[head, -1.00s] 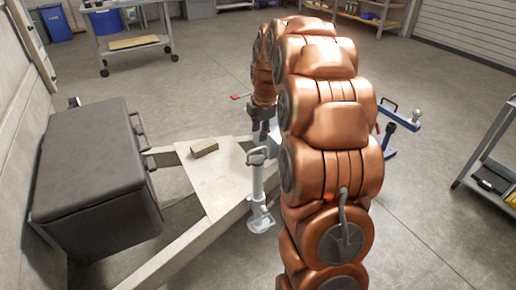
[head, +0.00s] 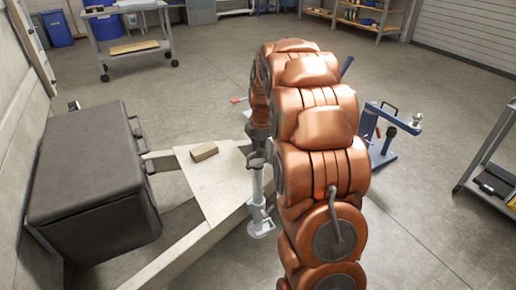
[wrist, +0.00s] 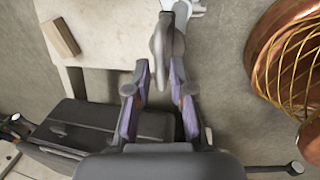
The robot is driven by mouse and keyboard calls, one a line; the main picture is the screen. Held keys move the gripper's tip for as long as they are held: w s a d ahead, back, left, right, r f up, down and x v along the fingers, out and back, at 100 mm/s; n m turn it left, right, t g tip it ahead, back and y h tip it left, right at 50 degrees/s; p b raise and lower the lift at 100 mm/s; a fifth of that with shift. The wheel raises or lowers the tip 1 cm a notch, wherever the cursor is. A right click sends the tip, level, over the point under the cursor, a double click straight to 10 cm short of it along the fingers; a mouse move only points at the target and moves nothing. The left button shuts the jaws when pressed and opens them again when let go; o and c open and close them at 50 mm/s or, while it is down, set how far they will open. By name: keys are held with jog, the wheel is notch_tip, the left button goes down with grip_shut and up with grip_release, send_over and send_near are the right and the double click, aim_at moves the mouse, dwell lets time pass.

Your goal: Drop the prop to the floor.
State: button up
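The prop (head: 258,200) is a light grey upright post with a flat foot, beside the trailer's pale plate in the head view. I cannot tell whether its foot touches the floor. In the wrist view a rounded dark grey part (wrist: 161,45), apparently the prop's top or handle, reaches down between my fingertips. My gripper (wrist: 160,72) is open, with a finger on each side of this part and gaps showing. In the head view my own copper arm hides most of the gripper near the prop's top.
A wooden block (head: 204,151) lies on the trailer plate (head: 212,185). A large black box (head: 90,175) stands at the left on the frame. A blue hitch stand (head: 378,140) is behind my arm on the right. A cart (head: 490,180) is at the right edge. Floor between is open.

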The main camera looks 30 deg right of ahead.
aim_at(257, 163)
grip_shut()
jog(key=shift+f, duration=0.1)
notch_tip(257, 163, down, 5)
jog(key=shift+r, duration=0.1)
jog(key=shift+o, duration=2)
grip_release()
notch_tip(257, 163, up, 12)
jog(key=s, duration=0.2)
jog(key=shift+s, duration=0.2)
jog(key=shift+a, duration=0.1)
